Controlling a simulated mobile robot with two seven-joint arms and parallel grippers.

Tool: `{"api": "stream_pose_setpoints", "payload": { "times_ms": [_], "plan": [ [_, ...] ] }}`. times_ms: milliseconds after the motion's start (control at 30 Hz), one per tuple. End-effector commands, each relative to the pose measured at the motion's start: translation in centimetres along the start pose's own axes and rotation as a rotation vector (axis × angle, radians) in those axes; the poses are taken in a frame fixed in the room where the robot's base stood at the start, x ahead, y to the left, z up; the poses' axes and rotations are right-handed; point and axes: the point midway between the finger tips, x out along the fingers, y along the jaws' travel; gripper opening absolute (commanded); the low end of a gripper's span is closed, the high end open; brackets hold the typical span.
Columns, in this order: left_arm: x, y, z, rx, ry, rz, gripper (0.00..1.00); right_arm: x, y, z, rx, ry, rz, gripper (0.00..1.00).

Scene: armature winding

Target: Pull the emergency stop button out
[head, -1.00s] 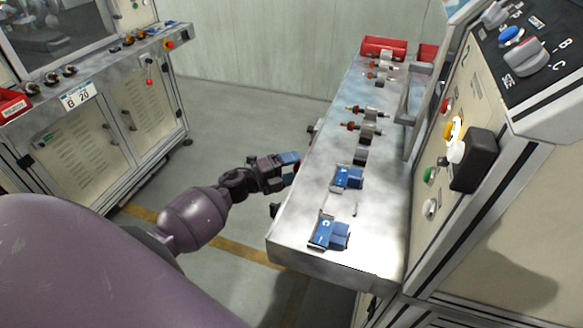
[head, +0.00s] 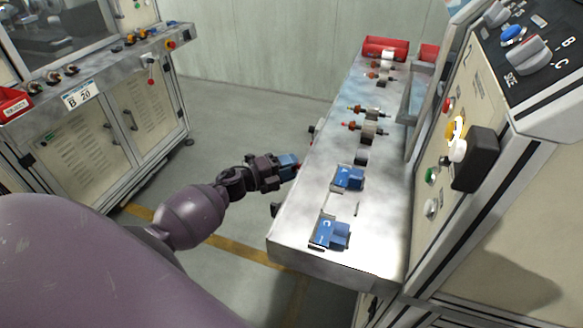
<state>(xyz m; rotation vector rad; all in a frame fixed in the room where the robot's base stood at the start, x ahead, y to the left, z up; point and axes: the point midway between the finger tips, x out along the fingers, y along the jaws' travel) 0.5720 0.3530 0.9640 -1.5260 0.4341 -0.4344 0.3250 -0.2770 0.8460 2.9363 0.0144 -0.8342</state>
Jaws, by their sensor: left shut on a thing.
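The emergency stop button (head: 297,166) is a small patch of red on the left side edge of the metal bench, mostly hidden by my left gripper (head: 291,163). The gripper has blue fingertips and reaches in from the left. Its fingers are shut on the button at the bench edge. How far out the button stands cannot be seen. My right gripper is not in view.
The metal bench (head: 300,218) carries blue holders (head: 329,234), several armatures (head: 367,130) and a red bin (head: 385,47). A control panel (head: 440,165) rises on the right. Another bench (head: 110,72) stands at the left. Open floor lies between.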

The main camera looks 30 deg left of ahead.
Motion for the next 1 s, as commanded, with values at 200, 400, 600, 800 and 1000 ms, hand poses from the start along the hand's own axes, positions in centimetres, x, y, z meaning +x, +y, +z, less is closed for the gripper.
{"api": "stream_pose_setpoints", "payload": {
  "times_ms": [200, 400, 600, 800, 1000],
  "plan": [
    [-0.2, 0.0, 0.2, 0.000, -0.007, 0.002, 0.68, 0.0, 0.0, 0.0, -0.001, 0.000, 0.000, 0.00],
    [-0.1, 0.0, 0.2, 0.000, -0.005, 0.001, 0.69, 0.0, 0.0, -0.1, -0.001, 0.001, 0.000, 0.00],
    [-0.8, 0.1, 0.2, 0.000, -0.005, 0.002, 0.69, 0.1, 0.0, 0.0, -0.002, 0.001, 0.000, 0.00],
    [-3.9, 0.2, 0.1, 0.000, -0.006, 0.005, 0.69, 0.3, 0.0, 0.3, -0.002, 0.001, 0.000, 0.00],
    [-7.6, 0.2, 0.1, -0.001, -0.006, 0.004, 0.69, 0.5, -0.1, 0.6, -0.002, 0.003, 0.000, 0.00]
  ]
}}
